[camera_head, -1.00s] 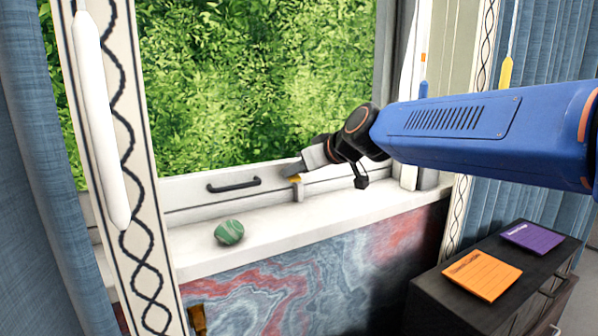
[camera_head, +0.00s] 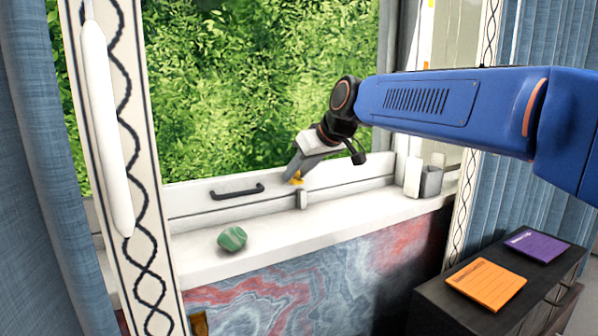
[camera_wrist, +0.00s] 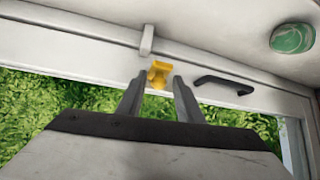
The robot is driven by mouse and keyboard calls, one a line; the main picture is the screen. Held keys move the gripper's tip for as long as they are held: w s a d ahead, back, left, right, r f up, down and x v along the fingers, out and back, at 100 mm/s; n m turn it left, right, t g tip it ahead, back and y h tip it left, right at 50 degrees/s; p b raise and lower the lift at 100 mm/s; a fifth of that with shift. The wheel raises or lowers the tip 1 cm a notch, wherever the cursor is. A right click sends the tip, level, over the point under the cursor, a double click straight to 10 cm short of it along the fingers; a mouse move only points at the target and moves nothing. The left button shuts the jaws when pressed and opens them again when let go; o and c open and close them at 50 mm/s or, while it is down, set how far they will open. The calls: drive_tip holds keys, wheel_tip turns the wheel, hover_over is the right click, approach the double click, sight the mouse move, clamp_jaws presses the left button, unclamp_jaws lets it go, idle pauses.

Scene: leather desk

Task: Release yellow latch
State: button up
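The yellow latch (camera_head: 298,181) is on the white lower window frame, just above a small white catch (camera_head: 302,199) and right of the black handle (camera_head: 237,191). The wrist view is turned over and shows the latch (camera_wrist: 159,74) whole, with the handle (camera_wrist: 222,84) to its right. My gripper (camera_head: 291,176) slants down to the latch in the head view. In the wrist view its two fingers (camera_wrist: 158,90) are apart, with the latch at the gap between their tips. I cannot tell whether a finger touches it.
A green banded stone (camera_head: 232,239) lies on the white sill (camera_head: 300,233). A white cup (camera_head: 413,177) and a grey cup (camera_head: 431,182) stand at its right end. A dark cabinet (camera_head: 437,293) carries an orange pad (camera_head: 486,285) and a purple pad (camera_head: 538,245).

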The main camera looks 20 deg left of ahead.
drive_tip(key=shift+r, duration=0.1)
drive_tip(key=v, duration=1.7)
drive_tip(key=shift+d, duration=0.2)
drive_tip(key=s+d+f+m+h, duration=0.1)
drive_tip(key=s+d+f+m, duration=0.1)
drive_tip(key=d+f, duration=0.5)
drive_tip(key=s+d+f+m+t+h, duration=0.1)
drive_tip(key=s+d+f+m+h, duration=0.15)
drive_tip(key=d, duration=0.85)
drive_tip(key=s+d+f+m+h, duration=0.1)
drive_tip(key=s+d+f+m, duration=0.1)
drive_tip(key=d+f, duration=0.55)
drive_tip(key=s+d+f+m+h, duration=0.3)
drive_tip(key=s+d+f+m, duration=0.2)
drive_tip(key=s+d+f, duration=1.3)
wheel_tip(320, 180, down, 3)
drive_tip(key=shift+d+f+m+g, duration=0.25)
drive_tip(key=shift+d+m+g, duration=0.1)
drive_tip(key=shift+d, duration=0.55)
